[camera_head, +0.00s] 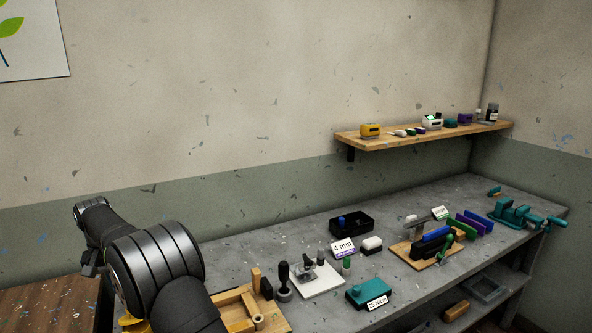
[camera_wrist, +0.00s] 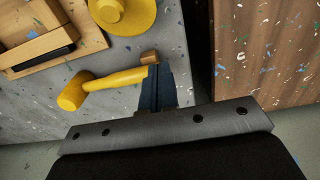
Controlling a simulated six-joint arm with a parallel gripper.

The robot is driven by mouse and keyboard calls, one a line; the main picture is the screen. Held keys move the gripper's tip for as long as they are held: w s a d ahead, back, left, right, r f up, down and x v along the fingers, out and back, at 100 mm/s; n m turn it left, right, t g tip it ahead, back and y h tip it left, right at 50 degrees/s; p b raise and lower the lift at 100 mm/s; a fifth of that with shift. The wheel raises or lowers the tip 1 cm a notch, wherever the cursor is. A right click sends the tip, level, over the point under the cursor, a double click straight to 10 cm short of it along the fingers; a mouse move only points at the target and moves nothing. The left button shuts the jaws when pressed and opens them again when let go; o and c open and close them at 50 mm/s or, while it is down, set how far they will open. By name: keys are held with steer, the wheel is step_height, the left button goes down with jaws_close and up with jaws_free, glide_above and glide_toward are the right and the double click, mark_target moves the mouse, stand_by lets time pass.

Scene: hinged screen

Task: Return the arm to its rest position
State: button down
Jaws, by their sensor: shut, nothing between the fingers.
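My gripper (camera_wrist: 156,72) shows in the wrist view, its dark blue fingers shut together with nothing between them. It is above the edge of the grey workbench (camera_wrist: 182,60). A yellow mallet (camera_wrist: 112,80) lies just left of the fingers in that view, and the fingertips cover part of its handle end. I cannot tell the height gap between them. In the head view my dark arm fills the lower left, and my fingers are not clearly visible there.
A yellow round piece (camera_wrist: 125,12) and a wooden tray (camera_wrist: 50,35) are close by. A shelf (camera_head: 400,141) hangs above.

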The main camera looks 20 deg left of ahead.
steer(key=s+d+r+t, duration=0.1)
steer(key=s+d+r, duration=0.1)
steer(key=s+r, duration=0.2)
steer(key=shift+s+t, duration=0.25)
steer(key=shift+t, duration=0.05)
steer(key=shift+d, duration=0.1)
